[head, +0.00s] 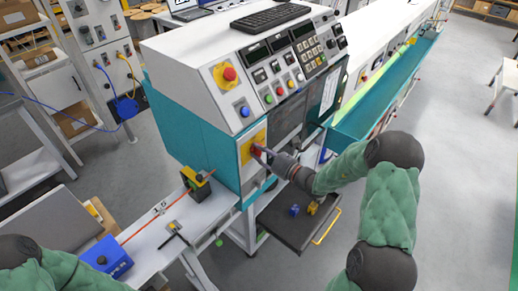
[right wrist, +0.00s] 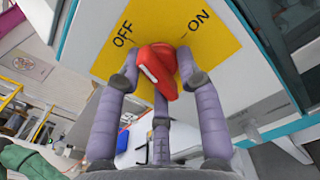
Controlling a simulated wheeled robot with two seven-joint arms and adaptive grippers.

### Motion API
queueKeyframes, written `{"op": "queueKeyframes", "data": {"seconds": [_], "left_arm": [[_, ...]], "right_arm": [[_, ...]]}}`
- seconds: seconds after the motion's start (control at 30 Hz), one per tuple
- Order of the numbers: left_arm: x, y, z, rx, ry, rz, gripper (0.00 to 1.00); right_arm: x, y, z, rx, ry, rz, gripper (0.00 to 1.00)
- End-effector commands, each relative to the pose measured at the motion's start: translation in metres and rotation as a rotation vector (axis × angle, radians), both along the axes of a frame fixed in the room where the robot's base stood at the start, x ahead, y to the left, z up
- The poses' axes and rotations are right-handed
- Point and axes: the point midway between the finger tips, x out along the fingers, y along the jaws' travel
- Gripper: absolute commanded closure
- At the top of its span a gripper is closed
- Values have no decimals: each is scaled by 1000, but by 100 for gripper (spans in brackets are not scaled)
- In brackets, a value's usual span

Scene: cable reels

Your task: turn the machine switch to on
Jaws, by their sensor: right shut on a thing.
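The machine switch is a red knob (right wrist: 160,68) on a yellow plate (right wrist: 105,45) marked OFF on the left and ON on the right in the right wrist view. In the head view the yellow plate (head: 246,151) is on the front of the teal and white machine (head: 195,130). My right gripper (right wrist: 157,72) is shut on the red knob, its purple-grey fingers around it. In the head view the right gripper (head: 268,154) reaches the plate from the right. I cannot tell which mark the knob points to. My left gripper is out of view.
A control panel (head: 290,75) with buttons is above the switch. A dark open drawer (head: 290,222) with small blue and yellow things is below my right arm. A white bench (head: 180,222) with a red cable and a blue box (head: 108,257) stands at the left.

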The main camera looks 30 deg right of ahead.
Motion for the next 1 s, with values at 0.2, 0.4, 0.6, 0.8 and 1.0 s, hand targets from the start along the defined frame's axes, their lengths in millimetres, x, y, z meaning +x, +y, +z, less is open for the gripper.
{"op": "queueKeyframes", "data": {"seconds": [0.2,0.4,0.6,0.8,1.0], "left_arm": [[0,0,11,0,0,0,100],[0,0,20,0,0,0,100],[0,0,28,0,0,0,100],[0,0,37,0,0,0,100],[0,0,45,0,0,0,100]], "right_arm": [[0,0,2,73,30,-1,82],[0,0,1,141,59,-1,82],[0,0,2,210,86,-1,82],[0,-1,2,278,115,-1,82],[0,-1,1,348,145,-2,82]]}}
